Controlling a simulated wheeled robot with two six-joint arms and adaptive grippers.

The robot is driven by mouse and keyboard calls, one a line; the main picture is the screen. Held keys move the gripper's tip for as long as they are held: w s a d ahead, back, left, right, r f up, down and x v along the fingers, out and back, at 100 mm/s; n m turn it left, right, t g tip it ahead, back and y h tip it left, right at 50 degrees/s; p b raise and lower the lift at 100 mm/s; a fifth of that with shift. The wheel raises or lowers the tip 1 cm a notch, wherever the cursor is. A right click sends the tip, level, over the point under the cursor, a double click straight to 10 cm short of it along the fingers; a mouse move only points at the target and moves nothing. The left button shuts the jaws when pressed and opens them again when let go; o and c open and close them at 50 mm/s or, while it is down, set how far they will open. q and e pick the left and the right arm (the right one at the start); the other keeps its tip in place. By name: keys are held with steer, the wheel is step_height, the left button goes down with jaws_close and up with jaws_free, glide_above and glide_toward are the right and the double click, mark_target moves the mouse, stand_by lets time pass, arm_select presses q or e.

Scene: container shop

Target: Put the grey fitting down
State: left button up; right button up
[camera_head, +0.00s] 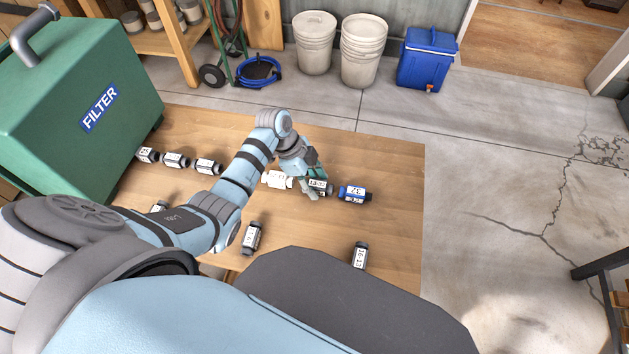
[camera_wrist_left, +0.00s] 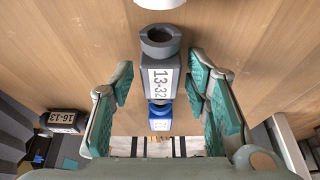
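The grey fitting, labelled 13-32, (camera_head: 319,187) lies on the wooden table in a row between a white fitting (camera_head: 277,180) and a blue fitting (camera_head: 354,194). It also shows in the left wrist view (camera_wrist_left: 160,75), between the two fingers. My left gripper (camera_head: 313,181) is low over the table around the grey fitting. In the left wrist view my left gripper (camera_wrist_left: 162,85) is open, with a gap of bare table on each side of the fitting. The fingers partly cover the fitting in the head view. My right gripper is not in view.
Several dark fittings lie on the table (camera_head: 398,230): a row at the left (camera_head: 174,160), one in the middle (camera_head: 252,238) and one labelled 16-13 (camera_head: 360,254) at the front. A green filter box (camera_head: 75,95) stands at the left.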

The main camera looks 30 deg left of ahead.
arm_select(q)
steer(key=shift+r, duration=0.3)
steer(key=p+v, duration=0.2)
steer(key=v, duration=0.9)
steer(key=shift+r, duration=0.35)
